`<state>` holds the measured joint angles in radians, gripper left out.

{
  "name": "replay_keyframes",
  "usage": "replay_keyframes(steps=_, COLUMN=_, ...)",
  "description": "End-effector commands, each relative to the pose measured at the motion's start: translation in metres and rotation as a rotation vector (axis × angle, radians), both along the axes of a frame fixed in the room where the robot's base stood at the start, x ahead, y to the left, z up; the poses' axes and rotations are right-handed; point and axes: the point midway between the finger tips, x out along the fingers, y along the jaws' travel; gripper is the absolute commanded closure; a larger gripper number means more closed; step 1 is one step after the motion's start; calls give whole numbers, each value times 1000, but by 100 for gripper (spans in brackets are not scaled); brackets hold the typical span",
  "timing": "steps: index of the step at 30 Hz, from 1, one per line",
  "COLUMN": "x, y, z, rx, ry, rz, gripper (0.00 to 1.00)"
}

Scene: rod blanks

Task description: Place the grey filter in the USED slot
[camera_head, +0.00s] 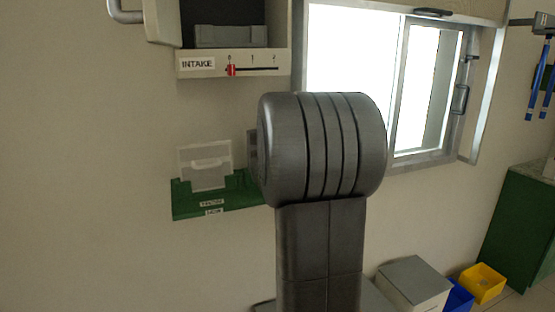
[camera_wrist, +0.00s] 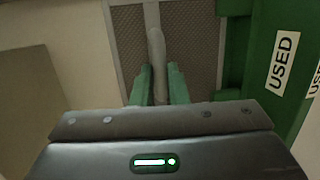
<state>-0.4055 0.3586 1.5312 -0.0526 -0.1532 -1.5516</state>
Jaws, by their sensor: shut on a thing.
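In the wrist view the grey filter (camera_wrist: 198,45) is a dark mesh panel in a pale frame with a grey bar handle (camera_wrist: 156,50) down its middle. My gripper (camera_wrist: 159,88) has its green fingers shut on this handle. The USED label (camera_wrist: 283,62) is on a green part (camera_wrist: 262,50) to the right of the filter. I cannot tell whether the filter touches it. In the head view my arm hides the gripper. A grey edge (camera_head: 252,146) shows beside my arm, perhaps the filter. The green rack (camera_head: 190,207) on the wall bears small labels, too small to read surely.
A pale, translucent filter (camera_head: 205,166) stands upright in the rack's left part. Above is the INTAKE housing (camera_head: 186,68) with a red slider (camera_head: 231,70) and an open recess. A window (camera_head: 430,90) is at right. A grey box (camera_head: 413,280) and a yellow bin (camera_head: 483,283) stand below.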

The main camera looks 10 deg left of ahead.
Motion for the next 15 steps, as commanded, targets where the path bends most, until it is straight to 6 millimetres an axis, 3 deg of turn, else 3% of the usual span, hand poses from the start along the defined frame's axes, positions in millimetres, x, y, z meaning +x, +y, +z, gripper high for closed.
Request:
replay_keyframes(steps=4, x=0, y=0, z=-19, rx=0, ry=3, rz=1, gripper=100)
replay_keyframes(steps=15, x=0, y=0, z=-25, rx=1, ry=-1, rz=0, gripper=100)
